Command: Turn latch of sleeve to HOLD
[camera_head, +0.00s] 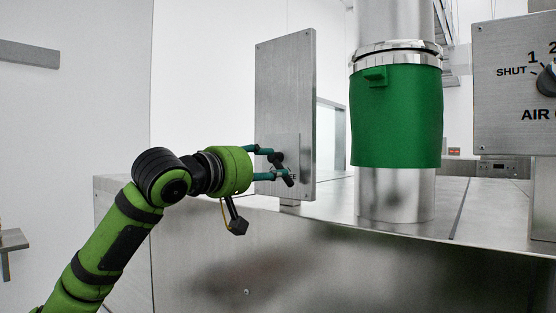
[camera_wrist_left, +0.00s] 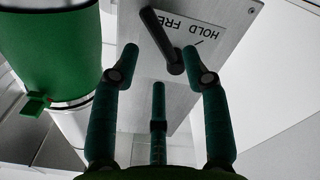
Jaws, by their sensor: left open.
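The latch is a black lever (camera_wrist_left: 163,42) on a grey metal plate (camera_head: 285,90). A white label (camera_wrist_left: 192,30) reading HOLD and FREE shows upside down in the left wrist view; the lever covers part of the FREE end. My left gripper (camera_head: 284,168) is open in front of the lower plate, its fingers spread. In the left wrist view the lever lies between the two outer fingertips of the gripper (camera_wrist_left: 160,62); I cannot tell whether they touch it. The green sleeve (camera_head: 397,118) is around the metal column, right of the plate. My right gripper is not in view.
The bare metal column (camera_head: 396,195) stands on a steel counter (camera_head: 330,215). A second panel (camera_head: 510,100) with a black knob, marked SHUT and AIR, is at the right. Left of the plate is open space before a white wall.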

